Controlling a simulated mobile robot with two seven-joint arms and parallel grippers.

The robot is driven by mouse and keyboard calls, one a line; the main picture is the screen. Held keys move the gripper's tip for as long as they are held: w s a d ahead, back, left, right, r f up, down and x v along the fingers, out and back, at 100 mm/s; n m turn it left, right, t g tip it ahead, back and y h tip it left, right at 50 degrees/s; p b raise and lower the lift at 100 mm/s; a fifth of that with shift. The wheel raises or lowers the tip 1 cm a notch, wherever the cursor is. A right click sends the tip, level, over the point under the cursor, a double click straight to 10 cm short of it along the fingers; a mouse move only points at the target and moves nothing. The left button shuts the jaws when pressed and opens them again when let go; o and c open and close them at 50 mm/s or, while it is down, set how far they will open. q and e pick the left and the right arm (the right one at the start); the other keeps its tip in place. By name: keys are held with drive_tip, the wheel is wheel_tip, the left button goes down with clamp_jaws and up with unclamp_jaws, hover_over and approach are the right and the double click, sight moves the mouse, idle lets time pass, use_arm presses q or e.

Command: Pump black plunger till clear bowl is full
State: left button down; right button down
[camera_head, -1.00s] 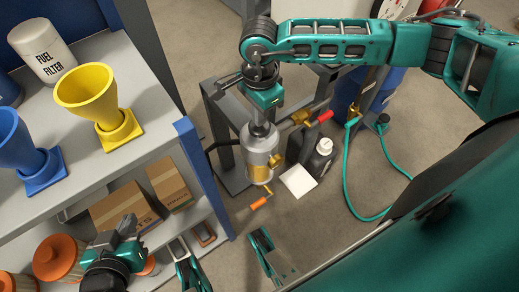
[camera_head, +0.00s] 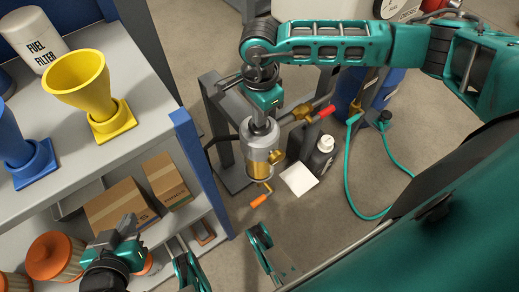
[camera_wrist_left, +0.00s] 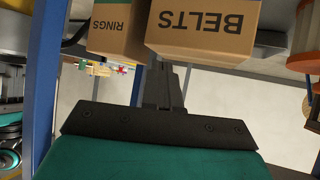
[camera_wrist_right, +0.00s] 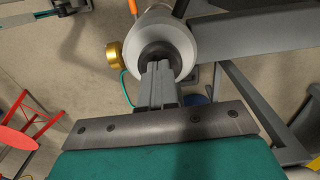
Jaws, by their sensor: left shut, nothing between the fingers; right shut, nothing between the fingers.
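The pump (camera_head: 246,144) is a silver cylinder on a grey stand, with a clear bowl (camera_head: 261,165) below its head. The bowl has an amber tint; its exact level is hard to tell. My right gripper (camera_head: 262,114) points down onto the pump's top. In the right wrist view its shut fingers (camera_wrist_right: 160,68) are over the black plunger (camera_wrist_right: 156,49) and appear to touch it, without gripping it. My left gripper (camera_head: 129,222) is shut and empty by the lower shelf. In the left wrist view its fingers (camera_wrist_left: 161,72) point toward the boxes.
The shelf holds a yellow funnel (camera_head: 80,82), a blue funnel (camera_head: 18,148), a fuel filter (camera_head: 38,45) and cardboard boxes (camera_head: 118,205). Beside the pump are a red-handled valve (camera_head: 326,111), a dark bottle (camera_head: 322,155) and a white pad (camera_head: 299,179). A teal hose (camera_head: 352,195) loops right.

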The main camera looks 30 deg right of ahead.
drive_tip(key=shift+r+p, duration=0.95)
drive_tip(key=shift+r, duration=0.65)
wheel_tip(320, 180, up, 6)
drive_tip(key=p, duration=0.3)
drive_tip(key=shift+p, duration=0.4)
